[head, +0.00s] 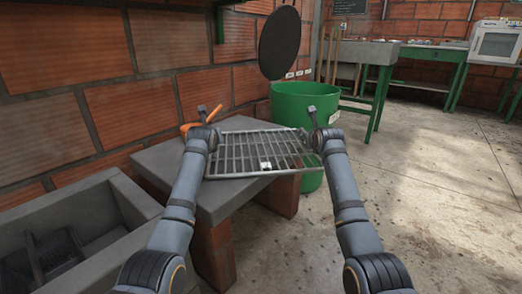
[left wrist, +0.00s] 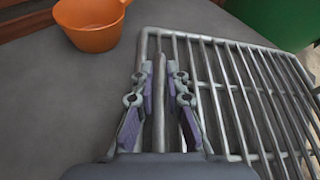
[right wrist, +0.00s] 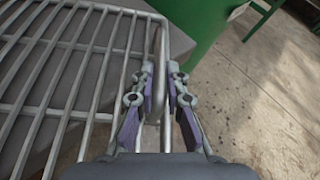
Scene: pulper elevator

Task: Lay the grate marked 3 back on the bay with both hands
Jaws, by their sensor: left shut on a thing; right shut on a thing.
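The metal grate (head: 248,154) with a small white tag (head: 265,166) lies at the level of the grey table top, its right part reaching past the table's edge; I cannot read the tag. My left gripper (head: 203,115) is at its left side, and in the left wrist view its fingers (left wrist: 160,88) straddle the grate's side bar (left wrist: 159,75). My right gripper (head: 314,117) is at its right side, and in the right wrist view its fingers (right wrist: 160,85) straddle the opposite side bar (right wrist: 160,42). Whether the grate touches the table is unclear.
The grey table (head: 170,160) stands on brick legs. An orange scoop or cup (left wrist: 92,22) sits behind the left gripper. A concrete trough (head: 75,225) is front left. Open floor (head: 440,190) lies right.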

